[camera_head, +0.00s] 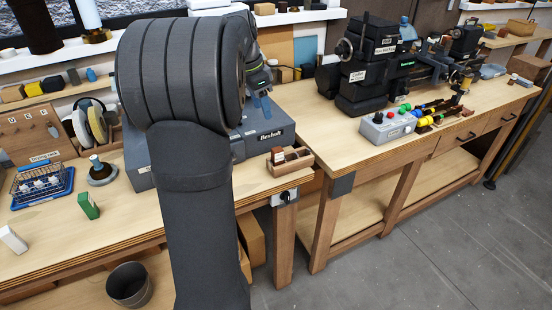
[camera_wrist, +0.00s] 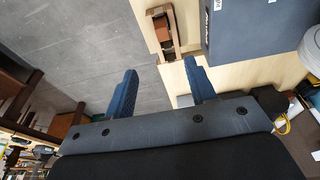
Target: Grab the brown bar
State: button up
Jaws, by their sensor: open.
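A small dark brown bar (camera_head: 278,155) with a pale patch sits at the left end of a light wooden tray (camera_head: 291,168) on the near right corner of the left workbench. In the wrist view the brown bar (camera_wrist: 162,28) shows at the top, within the tray (camera_wrist: 167,55). My gripper (camera_wrist: 160,66) has two blue fingers spread wide apart with nothing between them. The tray lies beyond the fingertips, roughly in line with the gap. In the head view my gripper (camera_head: 262,104) is partly hidden by my arm, above the grey case.
A grey labelled case (camera_head: 268,138) stands left of the tray; it also shows in the wrist view (camera_wrist: 245,28). The bench edge and a gap to the second workbench (camera_head: 345,142) lie to the right. That bench carries a black machine (camera_head: 370,65) and a button box (camera_head: 388,125).

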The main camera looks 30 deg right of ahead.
jog(key=d+f+y, duration=0.1)
jog(key=d+f, duration=0.1)
jog(key=d, duration=0.1)
send_near(277, 149)
jog(key=f, duration=0.3)
jog(key=d+f, duration=0.1)
jog(key=f, duration=0.1)
jog(key=shift+s+f, duration=0.1)
jog(key=shift+s, duration=0.25)
jog(key=shift+w+d+f, duration=0.1)
jog(key=shift+f, duration=1.35)
jog(key=shift+d+f, duration=0.15)
jog(key=shift+f, duration=1.3)
grip_shut()
jog(key=shift+r, duration=0.1)
